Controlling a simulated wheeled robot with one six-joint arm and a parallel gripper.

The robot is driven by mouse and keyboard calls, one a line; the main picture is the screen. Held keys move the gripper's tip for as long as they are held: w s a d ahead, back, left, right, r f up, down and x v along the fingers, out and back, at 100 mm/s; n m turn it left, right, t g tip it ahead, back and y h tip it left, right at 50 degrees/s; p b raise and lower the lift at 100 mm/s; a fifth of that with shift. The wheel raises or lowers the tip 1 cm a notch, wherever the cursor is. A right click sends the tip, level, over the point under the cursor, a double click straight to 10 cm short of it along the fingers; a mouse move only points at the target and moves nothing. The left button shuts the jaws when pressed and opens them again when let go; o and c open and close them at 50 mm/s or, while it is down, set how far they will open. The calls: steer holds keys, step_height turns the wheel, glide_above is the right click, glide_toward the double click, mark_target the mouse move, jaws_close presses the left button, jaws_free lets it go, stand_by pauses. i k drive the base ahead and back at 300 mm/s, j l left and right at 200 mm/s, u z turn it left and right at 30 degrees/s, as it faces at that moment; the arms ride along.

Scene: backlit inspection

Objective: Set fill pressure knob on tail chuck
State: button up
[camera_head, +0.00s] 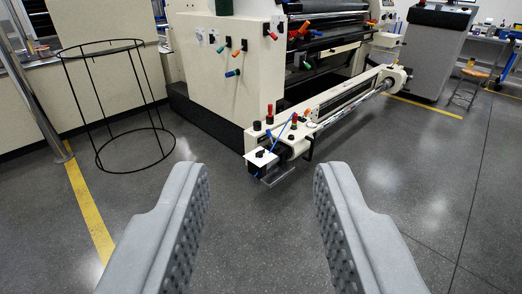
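My gripper (262,205) is open and empty, its two grey studded fingers low in the picture with dark floor between them. Ahead of it stands a large cream machine (220,100). A long low cream arm (345,110) runs along its base from a near end up to the far right. At the near end is a small white plate with a black knob (260,154). A blue tube, a red knob (269,112) and other small dark and coloured knobs sit close by. I cannot tell which part is the tail chuck. My gripper is well short of all of these.
A black wire ring stand (96,173) stands on the left near a metal post (32,105) and a yellow floor line (88,210). A grey cabinet (433,55) and a stool (468,84) are at the far right. The floor in front is clear.

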mark_target(259, 154)
steer(key=i+l, duration=0.1)
steer(key=i, duration=0.35)
steer(key=i+l+u, duration=0.1)
steer(key=i, duration=0.35)
steer(key=i+l+u, duration=0.1)
steer(key=i, duration=0.3)
steer(key=i+l, duration=0.25)
steer(key=i, duration=0.2)
steer(key=i+l+u, duration=0.1)
steer(key=i, duration=0.3)
steer(key=l, duration=0.1)
